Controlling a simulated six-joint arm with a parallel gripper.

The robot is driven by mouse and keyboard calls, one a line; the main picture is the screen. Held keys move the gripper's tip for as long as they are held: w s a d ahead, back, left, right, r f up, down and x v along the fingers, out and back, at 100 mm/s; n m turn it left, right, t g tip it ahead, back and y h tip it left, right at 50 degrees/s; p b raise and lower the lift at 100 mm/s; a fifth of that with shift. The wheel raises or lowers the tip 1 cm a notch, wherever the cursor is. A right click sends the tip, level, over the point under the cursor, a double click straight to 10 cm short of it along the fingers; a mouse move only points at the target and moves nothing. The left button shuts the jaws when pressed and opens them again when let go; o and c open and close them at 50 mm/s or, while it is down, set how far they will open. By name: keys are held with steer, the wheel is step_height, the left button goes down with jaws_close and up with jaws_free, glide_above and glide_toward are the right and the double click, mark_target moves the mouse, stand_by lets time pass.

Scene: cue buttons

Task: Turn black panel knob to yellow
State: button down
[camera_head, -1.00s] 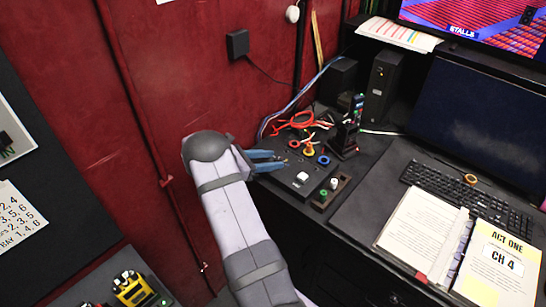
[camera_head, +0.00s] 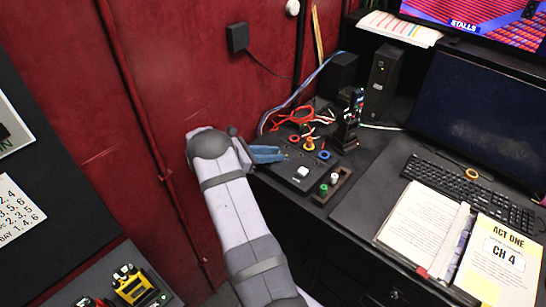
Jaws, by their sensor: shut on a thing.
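The black panel (camera_head: 282,183) lies on the desk left of the keyboard. On it are a red ring (camera_head: 294,138), a yellow ring (camera_head: 309,147), a blue ring (camera_head: 324,155) and a white button (camera_head: 302,172). My gripper (camera_head: 281,154) reaches in from the left, its blue fingers low at the panel's left edge. The fingers are close together, shut on what appears to be the black panel knob. The knob itself is hidden by the fingers, so its pointing direction cannot be told.
A small holder (camera_head: 318,199) with white and green pegs sits right of the panel. Red cables (camera_head: 291,120) and a dark upright device (camera_head: 350,120) stand behind it. An open binder (camera_head: 412,225) and keyboard (camera_head: 470,190) lie to the right. The red wall is close on the left.

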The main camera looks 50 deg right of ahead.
steer(key=shift+w+m+g+b, duration=0.1)
steer(key=shift+m+g+b, duration=0.3)
steer(key=c, duration=1.5)
jaws_free()
steer(key=shift+r+b, duration=1.5)
steer(key=shift+r, duration=3.55)
